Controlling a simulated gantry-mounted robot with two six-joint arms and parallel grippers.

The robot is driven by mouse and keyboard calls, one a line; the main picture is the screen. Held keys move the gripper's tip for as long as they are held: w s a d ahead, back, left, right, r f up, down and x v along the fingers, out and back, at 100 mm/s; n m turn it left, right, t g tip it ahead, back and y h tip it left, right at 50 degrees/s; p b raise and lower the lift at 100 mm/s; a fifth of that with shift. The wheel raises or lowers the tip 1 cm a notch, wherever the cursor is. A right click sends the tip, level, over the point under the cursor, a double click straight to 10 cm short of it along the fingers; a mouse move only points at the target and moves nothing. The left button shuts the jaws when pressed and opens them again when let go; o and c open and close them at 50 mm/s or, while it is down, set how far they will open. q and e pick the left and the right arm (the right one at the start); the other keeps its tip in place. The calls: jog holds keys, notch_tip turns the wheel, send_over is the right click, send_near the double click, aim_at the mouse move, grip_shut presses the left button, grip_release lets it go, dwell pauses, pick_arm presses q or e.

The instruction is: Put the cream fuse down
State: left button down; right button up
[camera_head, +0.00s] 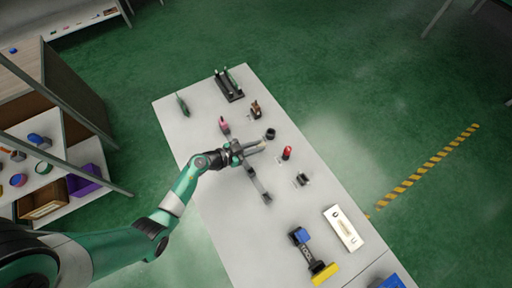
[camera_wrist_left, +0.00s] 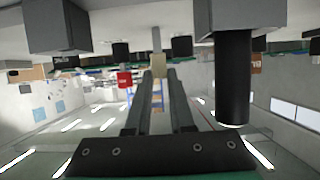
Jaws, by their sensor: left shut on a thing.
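My left gripper (camera_head: 254,147) reaches in from the left over the middle of the table in the head view. In the left wrist view its two dark fingers (camera_wrist_left: 158,78) are closed in on a small cream block, the cream fuse (camera_wrist_left: 158,65), at their tips. The fuse is very small in the head view, and I cannot tell whether it touches anything below. A black cup-like piece (camera_head: 270,134) is just beyond the fingertips. My right gripper does not show.
On the grey table (camera_head: 205,140) stand a red-topped fixture (camera_head: 287,152), a small black fixture (camera_head: 303,180), a brown fixture (camera_head: 256,110), a pink piece (camera_head: 224,125) and a dark rack (camera_head: 229,86). A white plate (camera_head: 343,228) and a blue-and-yellow tool (camera_head: 313,256) lie nearer.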

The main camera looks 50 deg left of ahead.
pick_arm(q)
jog(key=c, duration=0.8)
grip_release()
jog(key=shift+w, duration=0.1)
jog(key=shift+r, duration=0.2)
jog(key=p+v, duration=0.5)
jog(key=v, duration=0.7)
jog(key=shift+p, duration=0.4)
